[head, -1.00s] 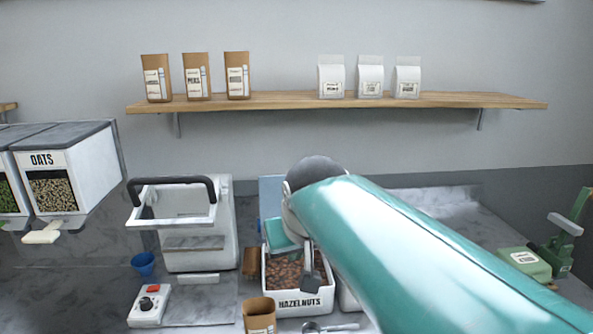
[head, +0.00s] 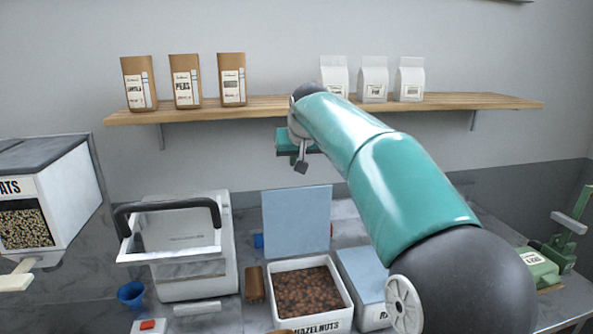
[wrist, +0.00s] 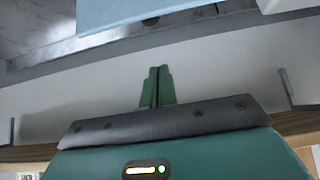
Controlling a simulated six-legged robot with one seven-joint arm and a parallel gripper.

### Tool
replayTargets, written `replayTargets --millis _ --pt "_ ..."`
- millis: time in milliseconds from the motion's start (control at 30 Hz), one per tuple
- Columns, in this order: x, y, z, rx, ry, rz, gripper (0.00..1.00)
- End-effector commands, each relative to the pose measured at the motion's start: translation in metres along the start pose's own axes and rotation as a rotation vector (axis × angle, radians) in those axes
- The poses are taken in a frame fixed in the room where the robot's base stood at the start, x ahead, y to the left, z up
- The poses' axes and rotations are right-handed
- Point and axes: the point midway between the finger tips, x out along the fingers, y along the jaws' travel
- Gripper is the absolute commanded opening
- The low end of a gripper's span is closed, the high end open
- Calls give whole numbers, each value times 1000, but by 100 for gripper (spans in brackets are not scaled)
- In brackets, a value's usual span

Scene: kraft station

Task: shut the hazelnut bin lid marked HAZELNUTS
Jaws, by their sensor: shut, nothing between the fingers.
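The hazelnut bin (head: 316,326) is a white box marked HAZELNUTS, full of brown nuts, at the lower middle of the head view. Its lid (head: 297,222) is a light blue panel standing upright at the bin's back edge, so the bin is open. The edge of a light blue panel, seemingly this lid, shows at the top of the wrist view (wrist: 150,10). My gripper (head: 301,166) is above the lid, in front of the wall and below the shelf, apart from the lid. In the wrist view its green fingers (wrist: 157,72) are together and empty.
A closed bin with a blue lid (head: 368,272) stands right of the hazelnut bin. A white machine with a dark handle (head: 185,245) and a blue cup (head: 131,293) are to the left. A wooden shelf (head: 220,108) with bags runs above my gripper.

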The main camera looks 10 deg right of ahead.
Motion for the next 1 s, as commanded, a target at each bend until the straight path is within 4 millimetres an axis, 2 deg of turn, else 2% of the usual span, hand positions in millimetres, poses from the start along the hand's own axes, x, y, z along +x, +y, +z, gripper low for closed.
replayTargets --millis 300,600,667,1000 --pt "53 -1 2 -4 -4 -3 0" --pt "97 -2 1 -1 -3 -1 0" --pt "87 -2 5 -1 1 0 0" --pt "70 -2 28 0 0 1 0"
